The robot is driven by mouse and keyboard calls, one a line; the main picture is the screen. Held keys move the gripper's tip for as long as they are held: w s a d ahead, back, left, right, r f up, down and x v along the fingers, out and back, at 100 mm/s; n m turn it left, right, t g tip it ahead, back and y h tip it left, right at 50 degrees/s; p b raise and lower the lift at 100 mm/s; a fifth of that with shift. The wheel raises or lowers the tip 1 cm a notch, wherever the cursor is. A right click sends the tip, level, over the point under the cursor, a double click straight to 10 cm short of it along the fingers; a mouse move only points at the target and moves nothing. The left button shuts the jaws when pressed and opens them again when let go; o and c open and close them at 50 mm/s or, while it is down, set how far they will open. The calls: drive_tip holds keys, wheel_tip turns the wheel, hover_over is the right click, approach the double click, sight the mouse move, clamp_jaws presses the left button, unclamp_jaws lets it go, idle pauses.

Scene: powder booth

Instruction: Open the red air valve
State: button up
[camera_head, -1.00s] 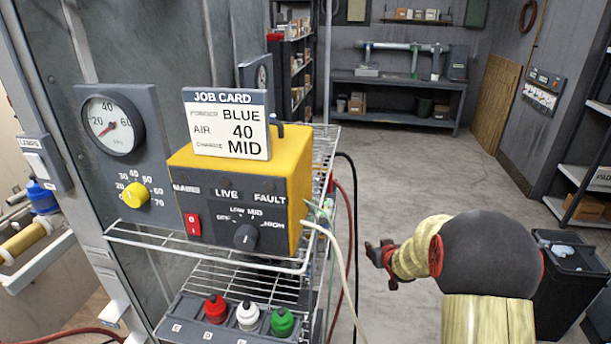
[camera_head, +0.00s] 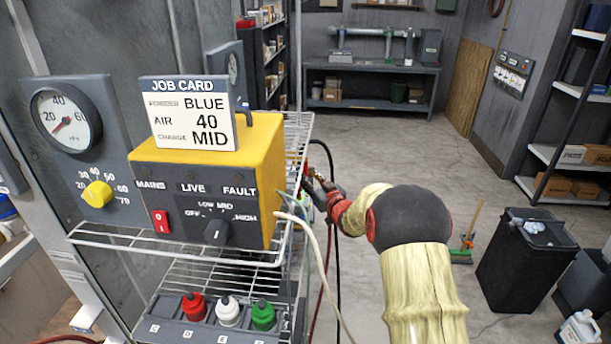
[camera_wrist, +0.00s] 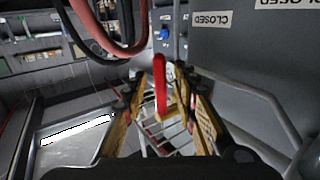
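The red air valve shows in the wrist view as a long red lever (camera_wrist: 161,88), its lower part between my two fingers. My gripper (camera_wrist: 163,88) is open, with its yellow-padded fingers on either side of the lever and apparent gaps to it. I cannot tell the exact depth between them. In the head view my gripper (camera_head: 312,178) is just right of the yellow control box (camera_head: 264,185), beside the wire rack. The valve cannot be made out clearly there.
Red and black hoses (camera_wrist: 100,30) run close to the gripper in the wrist view. A grey panel (camera_wrist: 240,60) carries upside-down "CLOSED" labels. Cables hang beside the wire rack (camera_head: 180,236). A black bin (camera_head: 525,265) stands right on open floor.

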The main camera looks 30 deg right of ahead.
drive_tip(key=shift+w, duration=0.8)
drive_tip(key=c, duration=0.3)
drive_tip(key=c, duration=0.4)
clamp_jaws()
